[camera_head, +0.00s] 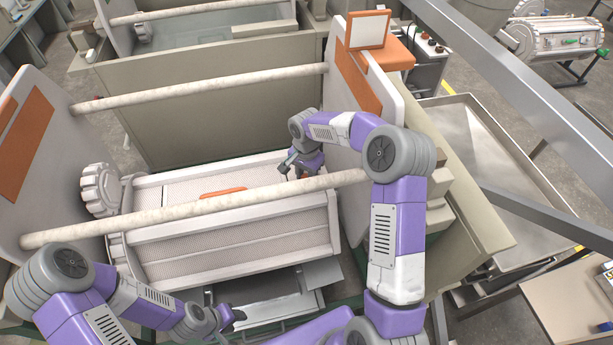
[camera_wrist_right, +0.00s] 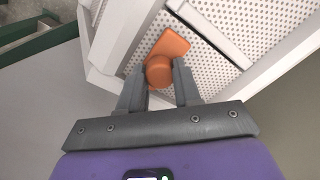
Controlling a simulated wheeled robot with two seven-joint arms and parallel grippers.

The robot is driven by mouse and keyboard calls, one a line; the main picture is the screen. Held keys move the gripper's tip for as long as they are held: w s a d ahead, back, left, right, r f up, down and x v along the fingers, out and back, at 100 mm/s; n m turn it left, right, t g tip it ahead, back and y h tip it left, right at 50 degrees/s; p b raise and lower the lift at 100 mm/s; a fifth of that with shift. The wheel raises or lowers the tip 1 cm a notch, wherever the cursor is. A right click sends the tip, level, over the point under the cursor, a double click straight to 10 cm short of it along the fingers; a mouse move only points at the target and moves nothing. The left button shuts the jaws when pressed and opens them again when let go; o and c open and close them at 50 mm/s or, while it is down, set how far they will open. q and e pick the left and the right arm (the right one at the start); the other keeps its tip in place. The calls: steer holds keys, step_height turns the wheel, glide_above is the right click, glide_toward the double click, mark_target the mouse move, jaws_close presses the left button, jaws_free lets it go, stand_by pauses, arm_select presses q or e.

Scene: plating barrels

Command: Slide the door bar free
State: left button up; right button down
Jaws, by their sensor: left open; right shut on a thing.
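The white plating barrel (camera_head: 235,237) lies in its frame in the head view, with a perforated door panel on top. My right gripper (camera_head: 291,168) is over the barrel's right part. In the right wrist view its fingers (camera_wrist_right: 158,82) are shut on the round knob of the orange door bar (camera_wrist_right: 168,48), which lies against the perforated panel. My left gripper (camera_head: 236,317) is open and empty, low in front of the barrel.
Pale round rods (camera_head: 200,210) cross in front of and behind the barrel, between side plates (camera_head: 40,150) with orange patches. A white gear (camera_head: 100,190) is at the barrel's left end. A grey tray (camera_head: 290,295) lies below in front. A steel rail (camera_head: 520,90) slants at right.

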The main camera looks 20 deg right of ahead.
steer(key=shift+d, duration=0.3)
steer(key=c, duration=0.8)
jaws_free()
steer(key=shift+a, duration=0.1)
steer(key=shift+r, duration=3.8)
